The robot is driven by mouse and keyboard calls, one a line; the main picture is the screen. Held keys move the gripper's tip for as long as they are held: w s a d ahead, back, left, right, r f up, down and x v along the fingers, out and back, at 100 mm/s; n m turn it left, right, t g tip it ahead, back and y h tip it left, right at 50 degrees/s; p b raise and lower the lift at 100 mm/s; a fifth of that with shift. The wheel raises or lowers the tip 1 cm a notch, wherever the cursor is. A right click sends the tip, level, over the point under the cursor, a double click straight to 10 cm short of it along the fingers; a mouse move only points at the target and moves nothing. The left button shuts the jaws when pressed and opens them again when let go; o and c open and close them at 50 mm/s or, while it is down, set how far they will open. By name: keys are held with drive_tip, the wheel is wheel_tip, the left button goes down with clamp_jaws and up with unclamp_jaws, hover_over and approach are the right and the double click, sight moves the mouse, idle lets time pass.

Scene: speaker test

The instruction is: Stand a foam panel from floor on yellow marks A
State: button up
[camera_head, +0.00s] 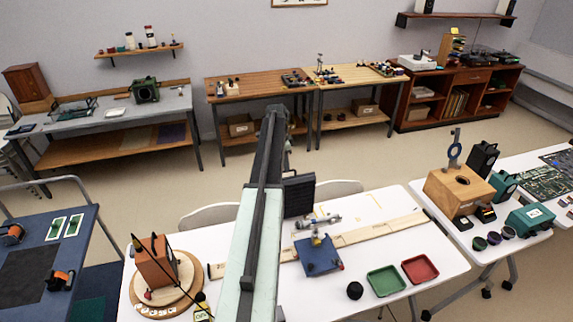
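A dark, ribbed panel (298,194), which looks like a foam panel, is upright near the far edge of the white table (400,222), just right of my arm. My arm hides its left side, and I cannot tell whether it stands on the table or behind it. Faint yellow marks (374,199) lie on the tabletop to the right of the panel; no letter is readable. My arm rises through the middle of the picture. I cannot make out my gripper's fingers, which seem hidden behind the arm.
On the white table are a wooden plank (375,233), a blue device (319,256), a green tray (387,281), a red tray (420,269) and an orange box (152,262) on a round board. A wooden speaker box (458,190) stands at right. Open floor (360,150) lies beyond.

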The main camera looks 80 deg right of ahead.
drive_tip(key=r+p, duration=0.2)
drive_tip(key=r, duration=0.1)
drive_tip(key=r+p, duration=0.1)
drive_tip(key=r, duration=0.1)
drive_tip(key=shift+w+a+r+p, duration=0.15)
drive_tip(key=shift+w+r+p, duration=0.1)
drive_tip(key=shift+w+p, duration=0.1)
drive_tip(key=w+a+n, duration=0.4)
drive_tip(key=w+a, duration=0.5)
drive_tip(key=w, duration=0.5)
drive_tip(key=w+a+n, duration=0.4)
drive_tip(key=w+a, duration=0.5)
drive_tip(key=w, duration=0.6)
drive_tip(key=w+a+n+t, duration=0.1)
drive_tip(key=w+a+n, duration=0.3)
drive_tip(key=w+a, duration=0.6)
drive_tip(key=w+a+n, duration=0.5)
drive_tip(key=w+a, duration=0.1)
drive_tip(key=a, duration=0.8)
drive_tip(key=a+n, duration=1.4)
drive_tip(key=a, duration=2.8)
drive_tip(key=shift+w+a+f+y, duration=0.15)
drive_tip(key=shift+w+a+y, duration=0.15)
drive_tip(key=shift+a+y, duration=0.1)
